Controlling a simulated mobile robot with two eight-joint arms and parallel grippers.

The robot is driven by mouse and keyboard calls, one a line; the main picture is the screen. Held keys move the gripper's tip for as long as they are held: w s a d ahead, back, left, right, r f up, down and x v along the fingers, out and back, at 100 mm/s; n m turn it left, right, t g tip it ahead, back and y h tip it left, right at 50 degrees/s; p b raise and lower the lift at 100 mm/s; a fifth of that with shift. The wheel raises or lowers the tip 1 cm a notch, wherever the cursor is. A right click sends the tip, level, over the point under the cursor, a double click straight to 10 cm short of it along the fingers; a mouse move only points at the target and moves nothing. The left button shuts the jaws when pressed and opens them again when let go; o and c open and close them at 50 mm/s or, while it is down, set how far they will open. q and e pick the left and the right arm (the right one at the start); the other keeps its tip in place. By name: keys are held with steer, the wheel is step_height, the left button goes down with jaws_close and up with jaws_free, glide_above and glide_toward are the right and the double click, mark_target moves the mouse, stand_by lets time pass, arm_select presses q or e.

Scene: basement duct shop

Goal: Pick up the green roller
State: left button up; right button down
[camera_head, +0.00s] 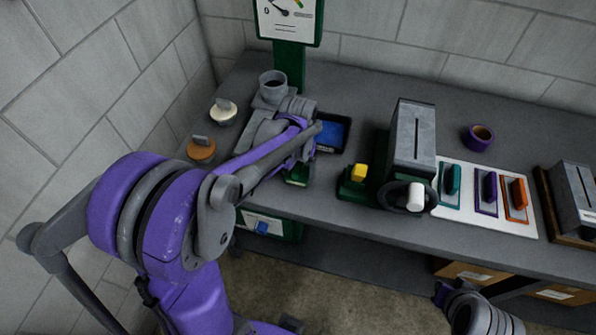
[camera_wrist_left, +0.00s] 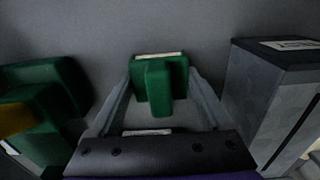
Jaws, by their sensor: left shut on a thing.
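In the left wrist view a green piece with an upright grip (camera_wrist_left: 158,82), which I take for the green roller, sits between the two grey fingers of my left gripper (camera_wrist_left: 162,88). The fingers are shut on it. In the head view my left arm reaches over the bench and hides most of that gripper; a bit of green (camera_head: 297,179) shows beneath it. I cannot tell whether the piece touches the bench. Part of my right arm shows at the bottom right of the head view, well below the bench edge; its finger opening cannot be made out.
A grey box machine (camera_head: 413,140) with a handwheel and yellow knob (camera_head: 358,173) stands right of the left gripper. A black tray (camera_head: 341,142) with blue inside lies close by. A white mat (camera_head: 462,222) holds teal, purple and orange handled pieces. A purple cup (camera_head: 479,138) stands behind.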

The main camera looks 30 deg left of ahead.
arm_select(q)
step_height(320, 180, up, 10)
stand_by(0.5)
